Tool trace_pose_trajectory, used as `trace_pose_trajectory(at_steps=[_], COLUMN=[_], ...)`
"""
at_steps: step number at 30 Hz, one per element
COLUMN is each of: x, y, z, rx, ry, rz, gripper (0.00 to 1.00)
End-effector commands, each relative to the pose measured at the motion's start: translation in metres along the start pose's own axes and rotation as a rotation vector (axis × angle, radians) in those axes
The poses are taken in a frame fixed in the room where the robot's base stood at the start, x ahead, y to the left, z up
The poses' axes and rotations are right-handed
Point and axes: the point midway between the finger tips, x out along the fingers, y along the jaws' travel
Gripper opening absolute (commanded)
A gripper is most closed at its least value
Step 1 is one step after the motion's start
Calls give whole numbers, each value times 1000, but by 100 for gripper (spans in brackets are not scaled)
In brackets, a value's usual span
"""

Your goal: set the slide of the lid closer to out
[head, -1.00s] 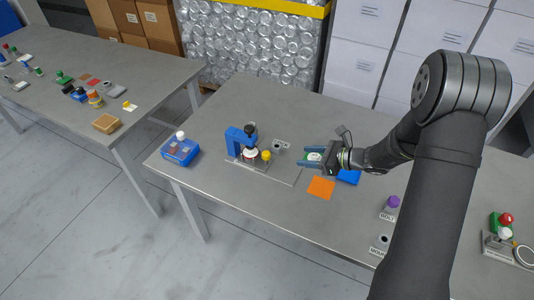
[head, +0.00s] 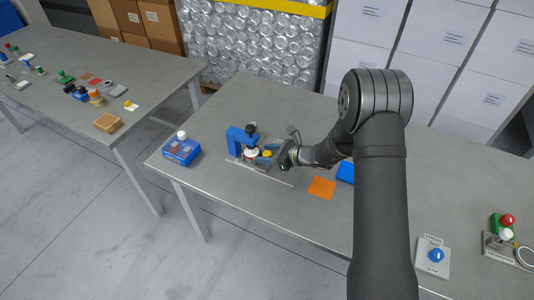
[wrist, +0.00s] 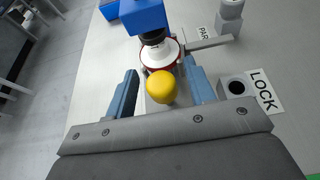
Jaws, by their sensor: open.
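The lid closer is a blue press (head: 237,140) with a black plunger, standing on a grey plate near the table's left end. Its blue head also shows at the top of the wrist view (wrist: 144,16). A white, red-edged cup or holder (wrist: 161,54) sits under the black plunger. A yellow ball knob (wrist: 162,87) sticks out in front of it, likely on the slide. My gripper (wrist: 164,94) is open, with one blue finger on each side of the yellow knob. I cannot tell whether the fingers touch it. The slide's rail is mostly hidden.
A block with a dark hole (wrist: 237,87) stands right of my gripper beside a LOCK label (wrist: 264,90). A blue box with a white knob (head: 181,150) stands to the left. An orange square (head: 321,187) and a blue item (head: 346,172) lie to the right.

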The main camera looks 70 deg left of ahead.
Motion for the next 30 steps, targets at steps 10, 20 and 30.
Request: trace_pose_trajectory(at_steps=[10, 20, 30], x=[1, -1, -70], y=[0, 0, -2], z=[0, -1, -29], rx=[0, 0, 3], ry=[0, 0, 0], rz=[0, 0, -4], gripper=[32, 0, 0])
